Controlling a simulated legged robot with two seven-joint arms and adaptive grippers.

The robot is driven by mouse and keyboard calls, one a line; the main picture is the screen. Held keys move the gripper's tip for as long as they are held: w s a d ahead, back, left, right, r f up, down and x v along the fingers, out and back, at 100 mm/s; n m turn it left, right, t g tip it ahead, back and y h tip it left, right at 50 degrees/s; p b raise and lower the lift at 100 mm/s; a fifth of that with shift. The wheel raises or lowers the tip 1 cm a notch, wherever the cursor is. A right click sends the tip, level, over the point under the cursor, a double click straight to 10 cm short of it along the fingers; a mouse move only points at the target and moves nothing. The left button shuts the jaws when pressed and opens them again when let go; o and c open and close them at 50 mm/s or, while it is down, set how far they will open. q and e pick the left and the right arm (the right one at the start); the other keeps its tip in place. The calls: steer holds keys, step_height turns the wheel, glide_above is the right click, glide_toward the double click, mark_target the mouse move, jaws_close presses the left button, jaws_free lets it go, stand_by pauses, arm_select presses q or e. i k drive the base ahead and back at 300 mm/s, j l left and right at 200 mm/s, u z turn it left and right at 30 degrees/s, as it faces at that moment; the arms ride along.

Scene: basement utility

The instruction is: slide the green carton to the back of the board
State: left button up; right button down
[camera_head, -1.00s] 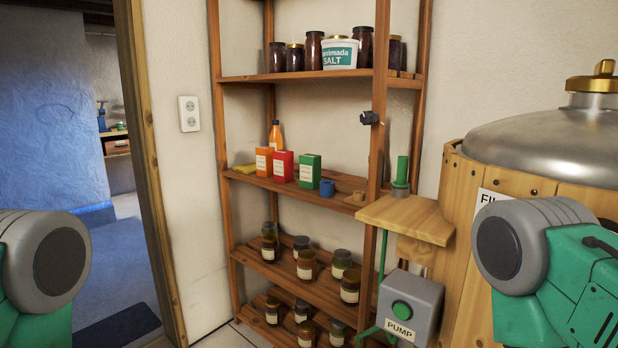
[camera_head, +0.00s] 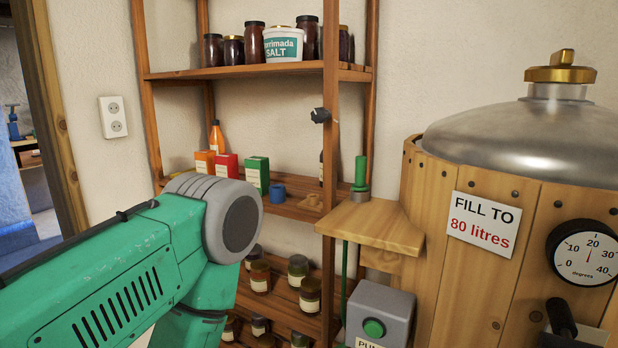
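The green carton (camera_head: 257,174) stands upright on the middle board (camera_head: 297,208) of the wooden shelf rack. A red carton (camera_head: 228,166) and an orange carton (camera_head: 205,162) stand in a row to its left, and a small blue cup-like object (camera_head: 277,193) is at its right. My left arm comes in from the left and covers the lower left part of the view, hiding the left part of that board. Its grey rounded joint shows just below the cartons, but no fingers of the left gripper are visible. My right gripper is out of view.
An orange bottle (camera_head: 217,137) stands behind the cartons. A wooden ledge with a green handle (camera_head: 361,173) juts out right of the rack, above a grey pump box (camera_head: 379,317). A wooden vat (camera_head: 500,250) with a metal lid fills the right.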

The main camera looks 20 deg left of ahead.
mark_target(256, 168)
steer(key=i+j+z, duration=0.3)
steer(key=j, duration=0.6)
steer(key=i+j+z, duration=0.1)
steer(key=j+z, duration=0.15)
steer(key=j, duration=0.65)
steer(key=j+z, duration=0.3)
steer(key=j, duration=0.65)
steer(key=i, duration=0.05)
